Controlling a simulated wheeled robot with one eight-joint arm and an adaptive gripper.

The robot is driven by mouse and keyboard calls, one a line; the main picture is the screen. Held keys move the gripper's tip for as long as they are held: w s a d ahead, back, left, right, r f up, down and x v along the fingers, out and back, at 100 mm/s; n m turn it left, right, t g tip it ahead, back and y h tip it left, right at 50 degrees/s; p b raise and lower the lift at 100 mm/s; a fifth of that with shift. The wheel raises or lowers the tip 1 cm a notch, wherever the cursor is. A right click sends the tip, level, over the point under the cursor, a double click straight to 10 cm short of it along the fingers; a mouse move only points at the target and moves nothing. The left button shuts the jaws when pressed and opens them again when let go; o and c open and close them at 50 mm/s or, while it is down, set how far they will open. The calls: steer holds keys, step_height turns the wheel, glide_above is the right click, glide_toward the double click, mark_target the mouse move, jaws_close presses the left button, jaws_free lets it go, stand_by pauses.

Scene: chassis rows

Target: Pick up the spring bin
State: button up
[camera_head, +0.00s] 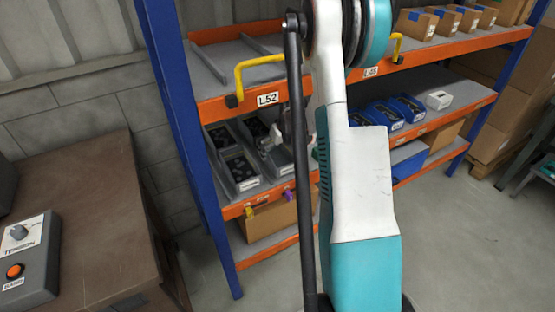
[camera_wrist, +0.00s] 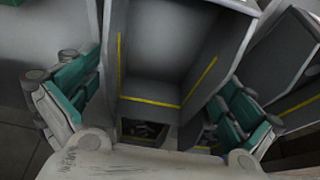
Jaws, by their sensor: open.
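Grey bins with dark contents stand on the middle shelf in the head view, a left one (camera_head: 238,168) and a right one (camera_head: 280,162). Their white front labels are too small to read, so I cannot tell which is the spring bin. My gripper (camera_wrist: 160,100) is open in the wrist view, its teal-padded fingers spread left and right. Between them is a grey bin-like box (camera_wrist: 180,55) with yellow stripes; it looks empty where visible. I cannot tell whether the fingers touch it. In the head view my gripper is small and partly hidden by my arm, near the right grey bin.
The rack has blue posts (camera_head: 176,90) and orange beams (camera_head: 245,103), with a yellow handle (camera_head: 258,64) above the grey bins. Blue bins (camera_head: 384,115) and cardboard boxes (camera_head: 418,24) stand to the right. A brown bench (camera_head: 95,200) with a control box (camera_head: 30,260) is at left.

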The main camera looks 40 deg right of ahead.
steer(key=shift+w+f, duration=0.1)
steer(key=shift+f, duration=0.45)
steer(key=c, duration=1.3)
steer(key=shift+c, duration=0.2)
steer(key=shift+w+r, duration=0.1)
steer(key=shift+r, duration=0.1)
